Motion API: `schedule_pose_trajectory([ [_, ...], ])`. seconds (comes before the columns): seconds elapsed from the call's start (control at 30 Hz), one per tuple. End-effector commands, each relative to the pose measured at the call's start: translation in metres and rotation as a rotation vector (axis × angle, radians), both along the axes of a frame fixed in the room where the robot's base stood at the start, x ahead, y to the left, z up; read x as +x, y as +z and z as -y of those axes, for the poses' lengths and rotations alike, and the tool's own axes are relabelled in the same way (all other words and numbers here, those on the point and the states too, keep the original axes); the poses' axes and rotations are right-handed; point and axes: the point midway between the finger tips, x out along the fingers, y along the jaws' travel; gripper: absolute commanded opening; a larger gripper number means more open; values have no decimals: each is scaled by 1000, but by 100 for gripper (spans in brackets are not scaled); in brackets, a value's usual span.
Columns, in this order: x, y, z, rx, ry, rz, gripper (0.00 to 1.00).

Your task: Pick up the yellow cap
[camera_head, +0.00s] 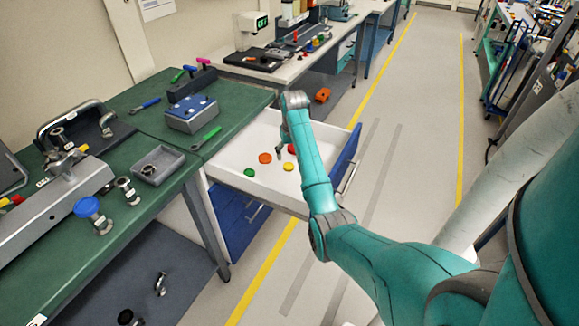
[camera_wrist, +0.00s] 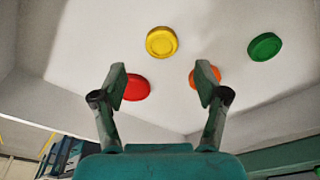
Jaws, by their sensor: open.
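The yellow cap (camera_head: 288,167) lies flat on the white floor of an open drawer (camera_head: 232,172). In the wrist view the yellow cap (camera_wrist: 161,42) shows whole, beyond the fingertips and roughly centred between them. My gripper (camera_wrist: 161,80) is open and empty, with both fingers apart. In the head view my gripper (camera_head: 278,152) hangs over the drawer, close to the caps and apart from the yellow one. The red cap (camera_wrist: 135,89) and the orange cap (camera_wrist: 207,72) are each partly covered by a finger in the wrist view.
A green cap (camera_head: 249,173) lies in the same drawer, with the orange cap (camera_head: 265,158) and red cap (camera_head: 291,149) nearby. Drawer walls surround them. A green-topped workbench (camera_head: 130,215) with tools stands to the left. The floor aisle (camera_head: 400,150) at right is clear.

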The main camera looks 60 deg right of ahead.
Motion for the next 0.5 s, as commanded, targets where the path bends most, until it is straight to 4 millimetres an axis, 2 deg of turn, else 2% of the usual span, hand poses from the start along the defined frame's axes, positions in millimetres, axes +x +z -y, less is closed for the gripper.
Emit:
schedule_pose_trajectory([
  [0.17,1,-10,0,1,0,-1,73],
  [0.5,5,-53,3,1,0,-2,73],
])
